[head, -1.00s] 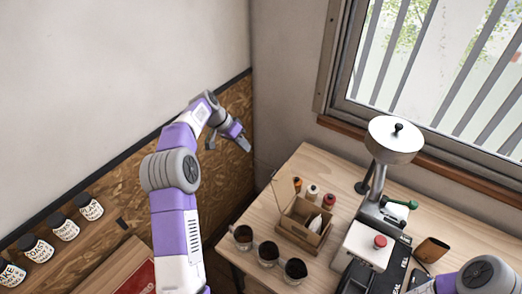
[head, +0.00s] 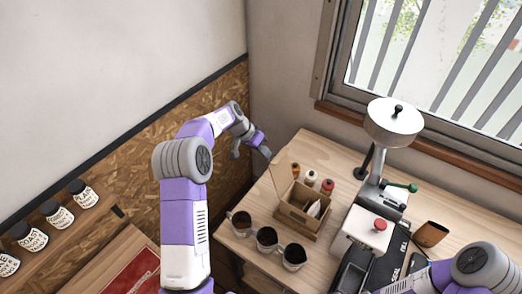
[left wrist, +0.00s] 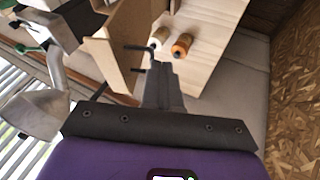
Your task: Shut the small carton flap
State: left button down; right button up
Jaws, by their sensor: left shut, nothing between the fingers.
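The small brown carton (head: 296,221) stands open on the wooden table, with a pale item inside. Its flap (head: 281,177) stands upright on the carton's left-back side. In the left wrist view the flap (left wrist: 112,62) is a brown panel left of my fingers. My left gripper (head: 266,153) is shut and empty, above and just behind the upright flap; a small gap seems to lie between them. Its fingers also show in the left wrist view (left wrist: 162,75). My right arm enters at the lower right; its gripper cannot be made out.
Several spools (head: 310,178) stand behind the carton. Dark-filled cups (head: 267,237) line the table's front left edge. A machine with a round white top (head: 394,122) stands right of the carton. Jars (head: 83,194) stand on the left shelf.

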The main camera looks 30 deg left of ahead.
pick_arm(q)
jog(key=shift+d+r, duration=0.1)
jog(key=shift+s+d+r+y, duration=0.15)
jog(key=shift+d+r+y, duration=0.2)
jog(key=shift+d+y, duration=0.25)
